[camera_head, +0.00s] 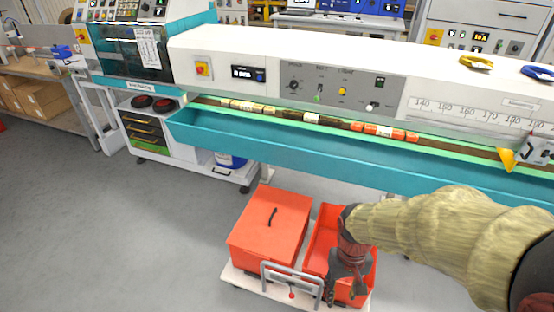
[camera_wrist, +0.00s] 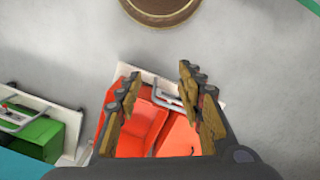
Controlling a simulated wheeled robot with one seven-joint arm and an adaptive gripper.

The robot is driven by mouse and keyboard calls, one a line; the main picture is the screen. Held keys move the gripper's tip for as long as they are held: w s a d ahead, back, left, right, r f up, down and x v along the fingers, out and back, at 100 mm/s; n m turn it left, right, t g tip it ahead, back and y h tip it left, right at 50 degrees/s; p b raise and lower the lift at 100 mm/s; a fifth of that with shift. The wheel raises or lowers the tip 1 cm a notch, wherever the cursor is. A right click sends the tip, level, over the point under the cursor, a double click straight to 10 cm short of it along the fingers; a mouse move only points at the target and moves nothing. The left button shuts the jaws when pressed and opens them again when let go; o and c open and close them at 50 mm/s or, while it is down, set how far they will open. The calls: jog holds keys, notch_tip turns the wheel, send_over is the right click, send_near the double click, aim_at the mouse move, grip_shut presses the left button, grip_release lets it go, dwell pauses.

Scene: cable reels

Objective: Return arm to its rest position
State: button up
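My arm, in a beige sleeve, reaches in from the right in the head view. My gripper (camera_head: 347,290) points down over the open red bin (camera_head: 319,240), whose inside it partly hides. In the wrist view my gripper (camera_wrist: 160,85) has its two fingers spread wide, with nothing between them. The red bins (camera_wrist: 150,118) show below and beyond the fingers. I cannot tell the exact height of the fingertips above the bin.
A lidded red box (camera_head: 265,232) sits beside the open bin on a low white trolley with a grey handle (camera_head: 292,270). Behind stands a long machine with a teal trough (camera_head: 270,140) and orange-banded pieces (camera_head: 385,131). Grey floor is clear at left.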

jog(key=s+d+r+t+p, duration=0.1)
jog(key=s+r+t, duration=0.2)
jog(key=r, duration=0.8)
jog(key=s+d+r+m+t+p, duration=0.1)
jog(key=s+r+t, duration=0.1)
jog(key=r, duration=1)
jog(key=shift+s+t, duration=0.4)
jog(key=shift+t, duration=0.5)
